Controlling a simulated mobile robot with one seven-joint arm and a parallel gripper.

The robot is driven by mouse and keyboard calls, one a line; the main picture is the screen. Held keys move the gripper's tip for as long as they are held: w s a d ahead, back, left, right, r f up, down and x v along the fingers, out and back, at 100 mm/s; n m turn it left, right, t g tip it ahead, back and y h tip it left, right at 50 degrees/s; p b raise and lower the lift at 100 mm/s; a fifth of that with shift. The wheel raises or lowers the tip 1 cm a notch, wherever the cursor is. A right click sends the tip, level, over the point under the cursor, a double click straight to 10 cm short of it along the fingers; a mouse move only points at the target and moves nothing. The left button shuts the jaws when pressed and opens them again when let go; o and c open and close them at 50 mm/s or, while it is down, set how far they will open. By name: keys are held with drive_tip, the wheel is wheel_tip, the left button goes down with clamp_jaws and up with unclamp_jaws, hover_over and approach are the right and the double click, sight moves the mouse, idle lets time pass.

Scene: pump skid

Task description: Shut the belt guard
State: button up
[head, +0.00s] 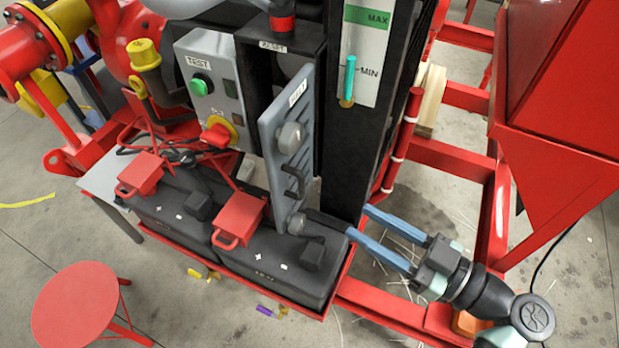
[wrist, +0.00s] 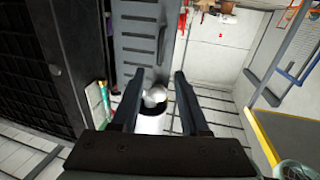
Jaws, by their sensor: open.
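The belt guard (head: 288,150) is a grey slotted panel with a label, a black handle and round knobs. It stands swung out from the dark housing (head: 345,150), so it is open. My gripper (head: 335,212) is at the guard's lower right, its blue fingers pointing left, spread and empty. In the wrist view the guard (wrist: 133,45) is upright ahead of my gripper (wrist: 157,75). A pale round knob (wrist: 154,96) appears between the fingers in that view; I cannot tell whether they touch it.
A control box (head: 213,90) with a green button stands left of the guard. Black batteries (head: 270,270) with red terminal covers lie below it. Red frame rails (head: 465,95) and a red hopper (head: 565,80) are on the right. A red stool (head: 75,305) stands at lower left.

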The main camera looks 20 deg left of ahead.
drive_tip(key=p+x, duration=0.3)
drive_tip(key=x, duration=0.8)
drive_tip(key=shift+a, duration=0.25)
drive_tip(key=shift+w, duration=0.15)
drive_tip(key=shift+c, duration=0.2)
clamp_jaws()
idle(0.6)
